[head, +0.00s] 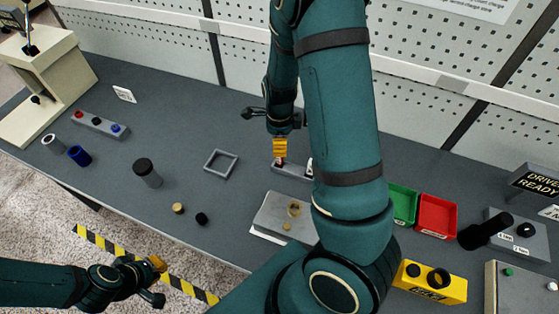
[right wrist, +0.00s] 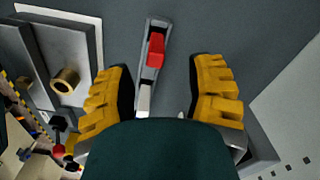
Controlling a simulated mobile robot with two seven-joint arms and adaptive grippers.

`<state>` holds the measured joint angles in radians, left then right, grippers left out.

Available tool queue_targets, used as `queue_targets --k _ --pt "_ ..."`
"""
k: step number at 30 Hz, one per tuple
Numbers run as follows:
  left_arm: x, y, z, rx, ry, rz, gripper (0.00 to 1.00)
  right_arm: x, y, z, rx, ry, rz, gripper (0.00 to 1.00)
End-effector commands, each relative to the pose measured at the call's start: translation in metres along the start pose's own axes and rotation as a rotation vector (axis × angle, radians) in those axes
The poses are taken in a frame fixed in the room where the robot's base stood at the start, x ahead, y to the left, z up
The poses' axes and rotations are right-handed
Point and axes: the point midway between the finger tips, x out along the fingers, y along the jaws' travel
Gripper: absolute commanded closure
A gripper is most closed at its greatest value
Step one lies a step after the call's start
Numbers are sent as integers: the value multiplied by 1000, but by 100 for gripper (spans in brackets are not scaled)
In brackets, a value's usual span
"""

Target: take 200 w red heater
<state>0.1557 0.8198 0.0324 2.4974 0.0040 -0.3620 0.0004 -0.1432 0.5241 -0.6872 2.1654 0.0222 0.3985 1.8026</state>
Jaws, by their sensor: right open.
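A small red piece (right wrist: 156,50), which looks like the red heater, sits on a narrow grey holder (right wrist: 146,82). Any wattage marking is unreadable. In the head view the grey holder (head: 291,173) stands mid-table, partly hidden behind my right arm, and only a bit of red (head: 280,161) shows under the gripper. My right gripper (right wrist: 163,92) is open, its yellow pads apart, with the red piece seen beyond and between them. In the head view the right gripper (head: 280,148) is just above the holder. My left gripper (head: 155,278) is off the table's front edge; its jaw opening is unclear.
A grey plate with brass pieces (head: 270,222) lies in front of the holder. A square frame (head: 221,163) and dark cylinder (head: 147,173) stand left. Green (head: 404,204) and red (head: 438,214) trays and a yellow box (head: 440,288) are right. Another strip (head: 98,124) holds coloured pieces.

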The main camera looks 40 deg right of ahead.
Motion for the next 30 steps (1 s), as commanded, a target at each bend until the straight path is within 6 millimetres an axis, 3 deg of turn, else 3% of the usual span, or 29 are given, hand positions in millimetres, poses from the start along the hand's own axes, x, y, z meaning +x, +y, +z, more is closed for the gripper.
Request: queue_targets --k 7,15,26,30 --pt "4 -1 0 0 1 -1 100 18 2 0 0 1 2 46" --pt "11 -4 1 0 1 -2 100 55 5 0 0 1 2 46" --pt "11 -4 1 0 1 -3 100 61 5 0 0 0 0 47" --pt "11 -4 1 0 1 -2 100 61 5 0 0 0 0 96"
